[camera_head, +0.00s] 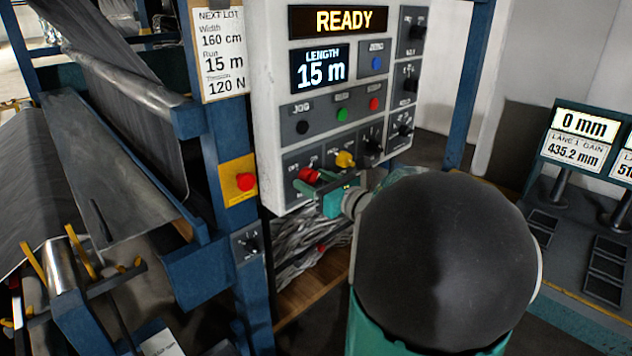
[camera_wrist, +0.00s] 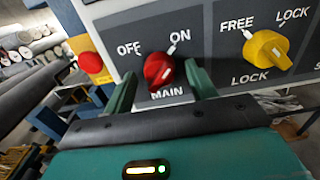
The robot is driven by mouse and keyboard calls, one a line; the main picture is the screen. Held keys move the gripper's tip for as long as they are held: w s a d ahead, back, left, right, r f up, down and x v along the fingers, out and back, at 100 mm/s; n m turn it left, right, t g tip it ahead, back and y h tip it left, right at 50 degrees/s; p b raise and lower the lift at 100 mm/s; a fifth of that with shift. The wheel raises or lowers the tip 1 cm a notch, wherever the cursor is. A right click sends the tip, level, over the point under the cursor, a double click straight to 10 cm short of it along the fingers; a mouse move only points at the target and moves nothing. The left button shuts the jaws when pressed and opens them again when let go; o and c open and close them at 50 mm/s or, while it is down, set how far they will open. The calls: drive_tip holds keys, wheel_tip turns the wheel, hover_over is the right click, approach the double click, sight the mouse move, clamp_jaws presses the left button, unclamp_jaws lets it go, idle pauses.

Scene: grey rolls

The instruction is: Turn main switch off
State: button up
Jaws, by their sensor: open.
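The red main switch (camera_wrist: 158,69) is a round knob above the word MAIN in the wrist view, with OFF at its upper left and ON at its upper right. I cannot tell surely which label its pointer faces. In the head view the red knob (camera_head: 309,174) sits low on the white control cabinet (camera_head: 268,100). My gripper (camera_wrist: 161,76) is open, with one teal finger on each side of the knob. Small gaps seem to show, and contact is not clear. In the head view my gripper (camera_head: 326,187) is at the panel, partly hidden by my arm.
A yellow FREE/LOCK knob (camera_wrist: 268,50) is close to the right of the right finger. A red push button (camera_head: 246,181) on a yellow plate is left of the cabinet. The display (camera_head: 338,21) reads READY. Grey cables (camera_head: 310,243) hang below the panel.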

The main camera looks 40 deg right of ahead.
drive_tip(key=c, duration=1)
drive_tip(key=shift+n, duration=0.3)
drive_tip(key=n, duration=1.2)
drive_tip(key=shift+d+n, duration=0.1)
drive_tip(key=shift+n, duration=0.2)
drive_tip(key=n, duration=0.4)
drive_tip(key=shift+r+n, duration=0.1)
drive_tip(key=shift+n, duration=0.2)
